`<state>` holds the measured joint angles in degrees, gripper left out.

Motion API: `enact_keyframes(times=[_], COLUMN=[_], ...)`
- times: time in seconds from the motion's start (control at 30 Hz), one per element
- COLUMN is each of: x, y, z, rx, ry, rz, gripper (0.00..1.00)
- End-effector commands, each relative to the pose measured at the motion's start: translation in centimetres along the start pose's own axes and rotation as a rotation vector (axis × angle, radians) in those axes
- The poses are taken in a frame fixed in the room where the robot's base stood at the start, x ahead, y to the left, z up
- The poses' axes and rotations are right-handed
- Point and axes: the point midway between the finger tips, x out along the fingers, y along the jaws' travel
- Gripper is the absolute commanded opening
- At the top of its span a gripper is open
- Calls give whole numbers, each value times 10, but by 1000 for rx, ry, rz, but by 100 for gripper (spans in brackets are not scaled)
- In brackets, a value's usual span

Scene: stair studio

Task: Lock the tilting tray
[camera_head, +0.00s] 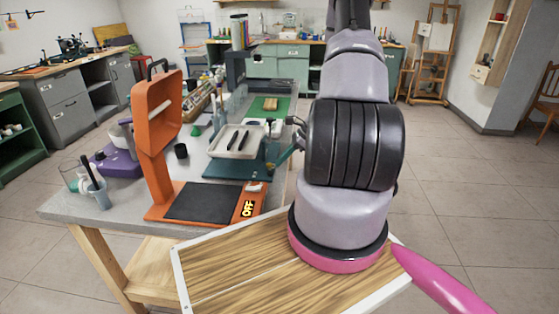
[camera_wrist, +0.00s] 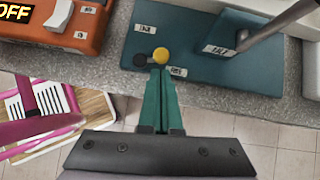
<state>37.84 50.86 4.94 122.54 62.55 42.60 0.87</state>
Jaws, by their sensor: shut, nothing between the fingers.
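The tilting tray (camera_head: 220,153) is a pale tray with dark bars in it, standing over a teal base (camera_head: 222,169) on the grey bench. In the wrist view, the teal base (camera_wrist: 207,70) shows a yellow knob (camera_wrist: 161,55) with a dark round spot (camera_wrist: 140,60) to its left. Small labels lie beside them, too blurred to read. A grey post rises from the base at the right. My gripper (camera_wrist: 160,72) has green fingers, shut and empty. Their tips are right at the yellow knob; I cannot tell whether they touch it. In the head view my arm partly hides the gripper.
An orange device (camera_head: 158,148) with a dark plate and an "OFF" display stands left of the tray on the bench (camera_head: 85,207). Cups, a purple device (camera_head: 120,160) and a green mat (camera_head: 283,104) are also there.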

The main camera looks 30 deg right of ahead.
Motion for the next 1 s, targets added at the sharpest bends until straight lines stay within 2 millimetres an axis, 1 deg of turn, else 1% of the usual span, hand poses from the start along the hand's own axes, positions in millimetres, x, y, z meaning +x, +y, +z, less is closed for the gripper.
enact_keyframes(times=[0.17, 0.53, 1.0], x=[6, 6, 7], y=[0, 0, -2], z=[5, 5, 7], rx=[0, -4, -65], ry=[-1, 0, 0], rz=[1, 3, 53], gripper=[0, 0, 0])
